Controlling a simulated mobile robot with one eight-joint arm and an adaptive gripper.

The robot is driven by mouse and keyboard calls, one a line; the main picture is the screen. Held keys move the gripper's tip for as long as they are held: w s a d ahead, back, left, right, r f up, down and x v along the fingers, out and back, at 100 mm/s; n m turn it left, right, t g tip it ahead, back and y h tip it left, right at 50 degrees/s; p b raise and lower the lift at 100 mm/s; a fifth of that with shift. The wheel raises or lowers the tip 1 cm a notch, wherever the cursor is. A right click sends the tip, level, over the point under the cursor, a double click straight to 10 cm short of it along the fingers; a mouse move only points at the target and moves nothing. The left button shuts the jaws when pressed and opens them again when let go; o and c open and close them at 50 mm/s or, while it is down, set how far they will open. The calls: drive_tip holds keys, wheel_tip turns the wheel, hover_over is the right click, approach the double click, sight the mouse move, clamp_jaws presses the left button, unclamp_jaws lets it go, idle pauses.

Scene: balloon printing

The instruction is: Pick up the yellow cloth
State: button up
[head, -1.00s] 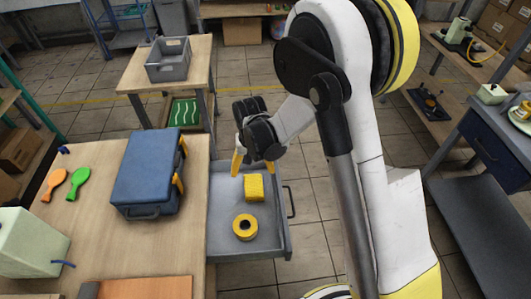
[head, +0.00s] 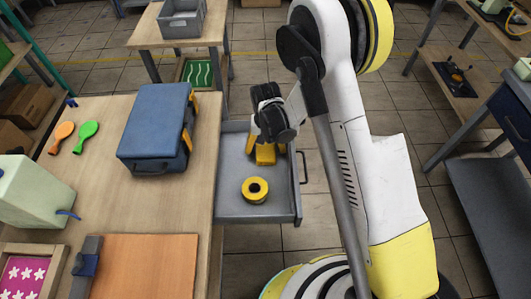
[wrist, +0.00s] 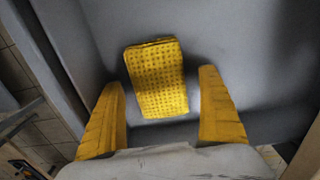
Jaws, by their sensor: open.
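The yellow cloth (wrist: 156,80) is a folded, dimpled block lying on the grey floor of the open drawer (head: 230,208). In the wrist view it lies ahead of and between the two yellow fingers of my gripper (wrist: 162,112). The fingers are spread, one on each side, with a gap to the cloth. In the head view my gripper (head: 264,155) is over the back part of the drawer, and it mostly hides the cloth.
A yellow tape roll (head: 255,190) lies in the drawer in front of the cloth. The drawer walls stand close around.

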drive_tip(key=c, duration=1.2)
drive_tip(key=shift+o, duration=0.2)
drive_tip(key=shift+r, duration=0.1)
